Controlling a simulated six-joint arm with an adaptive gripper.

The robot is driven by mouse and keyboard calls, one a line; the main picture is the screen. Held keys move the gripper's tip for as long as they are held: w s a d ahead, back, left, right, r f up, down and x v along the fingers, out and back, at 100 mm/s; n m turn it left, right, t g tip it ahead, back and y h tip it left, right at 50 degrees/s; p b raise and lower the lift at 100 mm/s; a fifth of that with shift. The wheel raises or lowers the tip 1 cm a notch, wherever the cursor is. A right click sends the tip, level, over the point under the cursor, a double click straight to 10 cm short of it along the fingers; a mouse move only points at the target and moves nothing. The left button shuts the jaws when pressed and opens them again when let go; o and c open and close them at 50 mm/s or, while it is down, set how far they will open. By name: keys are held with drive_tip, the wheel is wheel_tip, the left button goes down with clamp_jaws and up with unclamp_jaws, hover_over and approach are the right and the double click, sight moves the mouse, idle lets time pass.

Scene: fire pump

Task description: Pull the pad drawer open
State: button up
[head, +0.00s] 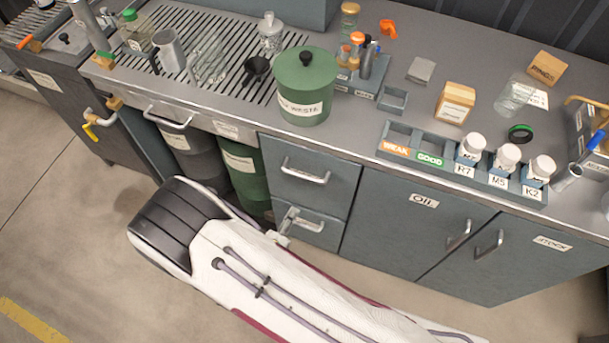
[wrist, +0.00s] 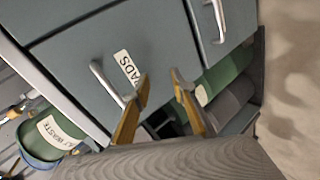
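The pad drawer (wrist: 75,52) has a grey-blue front, a white PADS label (wrist: 128,66) and a bar handle (wrist: 106,84). In the head view it appears to be the upper drawer (head: 281,155), with its front looking flush with the cabinet. My gripper (wrist: 160,80) is open, its two tan fingers apart with nothing between them. The left finger overlaps the lower end of the handle in the wrist view; I cannot tell whether they touch. In the head view my gripper is hidden or too unclear behind my arm.
A lower drawer with its own handle (wrist: 214,20) sits beneath. Bins (head: 240,164) stand left of the drawers. A green waste can (head: 306,84) stands on the counter above. My white arm spans the floor in front of the cabinet. The OIL door (head: 400,225) is to the right.

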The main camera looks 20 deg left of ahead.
sight(305, 176)
drive_tip(key=w+r+n+t, duration=0.2)
drive_tip(key=w+r+t, duration=0.1)
drive_tip(key=r, duration=0.5)
drive_tip(key=shift+d+t, duration=0.15)
drive_tip(key=shift+t, duration=0.15)
drive_tip(key=shift+w+f, duration=0.1)
drive_tip(key=shift+w, duration=0.05)
drive_tip(key=shift+x, duration=3.8)
drive_tip(key=shift+d, duration=0.1)
clamp_jaws()
